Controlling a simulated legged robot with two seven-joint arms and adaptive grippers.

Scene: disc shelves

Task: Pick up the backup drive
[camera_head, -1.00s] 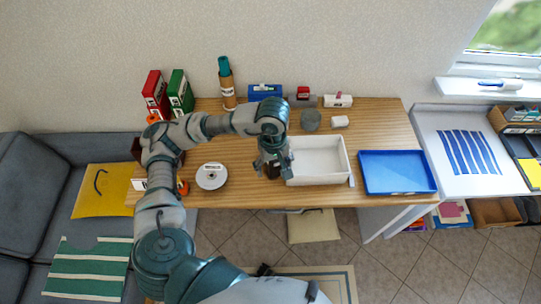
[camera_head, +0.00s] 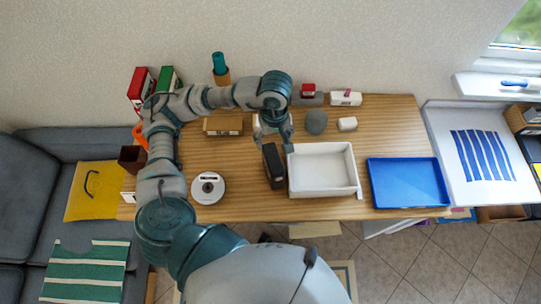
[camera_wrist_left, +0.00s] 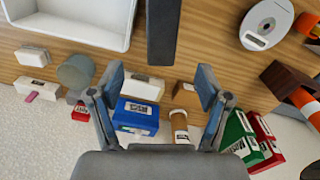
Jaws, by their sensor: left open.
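A black upright box (camera_head: 273,165), which looks like the backup drive, stands on the wooden table just left of the white tray. Its label cannot be read. In the left wrist view the dark box (camera_wrist_left: 163,32) is at the top middle, beyond the fingertips. My left gripper (camera_head: 273,138) is open and empty, just behind the box in the head view. Its two fingers (camera_wrist_left: 160,82) are spread wide in the wrist view, with no contact on the box visible. My right gripper is not in view.
The white tray (camera_head: 291,175) is close on the box's right, with a blue tray (camera_head: 410,205) farther right. Behind are a grey cylinder (camera_head: 316,122), a small white box (camera_head: 347,124) and a cardboard box (camera_head: 222,126).

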